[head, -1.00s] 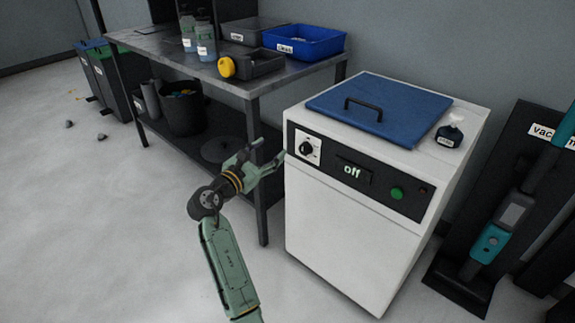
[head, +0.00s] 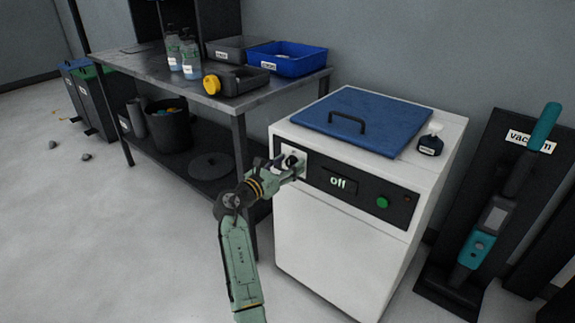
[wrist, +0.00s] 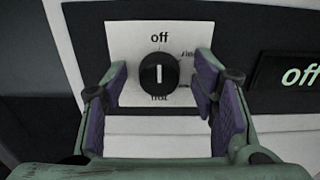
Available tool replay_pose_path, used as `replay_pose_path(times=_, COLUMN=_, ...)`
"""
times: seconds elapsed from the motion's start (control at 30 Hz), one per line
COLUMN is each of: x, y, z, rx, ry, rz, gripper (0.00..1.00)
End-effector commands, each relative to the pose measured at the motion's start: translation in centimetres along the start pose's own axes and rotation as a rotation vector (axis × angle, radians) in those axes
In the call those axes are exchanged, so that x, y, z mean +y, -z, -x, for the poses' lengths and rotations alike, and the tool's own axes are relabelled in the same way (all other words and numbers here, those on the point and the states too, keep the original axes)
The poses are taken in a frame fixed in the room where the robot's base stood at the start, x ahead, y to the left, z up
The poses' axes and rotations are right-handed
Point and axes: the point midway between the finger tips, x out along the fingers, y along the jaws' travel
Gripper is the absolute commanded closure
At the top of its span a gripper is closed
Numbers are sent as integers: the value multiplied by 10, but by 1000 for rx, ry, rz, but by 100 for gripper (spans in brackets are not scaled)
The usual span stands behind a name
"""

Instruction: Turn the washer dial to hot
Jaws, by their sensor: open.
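The white washer (head: 335,235) has a black front panel with a round black dial (wrist: 159,74) on a white label plate (wrist: 120,38). The dial's white mark is upright and points at "off". The plate's lower word is partly hidden by the dial and looks like "hot"; smaller words at right are blurred. The display (head: 338,180) reads "off"; it also shows in the wrist view (wrist: 298,74). My gripper (head: 290,168) is at the dial. In the wrist view my gripper (wrist: 160,88) is open, one finger on each side of the dial, with gaps between.
A blue lid (head: 365,122) with a black handle covers the washer top, with a small dark bottle (head: 429,145) beside it. A green button (head: 382,202) is right of the display. A metal table (head: 200,85) with bins stands left; a vacuum (head: 490,220) stands right.

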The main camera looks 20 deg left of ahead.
Motion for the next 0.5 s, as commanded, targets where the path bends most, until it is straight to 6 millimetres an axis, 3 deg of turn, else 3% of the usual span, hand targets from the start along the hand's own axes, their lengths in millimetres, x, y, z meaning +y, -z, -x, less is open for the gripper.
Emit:
replay_pose_path(times=0.3, x=0, y=0, z=-2, rx=-1, ry=-1, rz=-1, gripper=47)
replay_pose_path(times=0.5, x=0, y=0, z=-2, rx=-1, ry=-1, rz=-1, gripper=61)
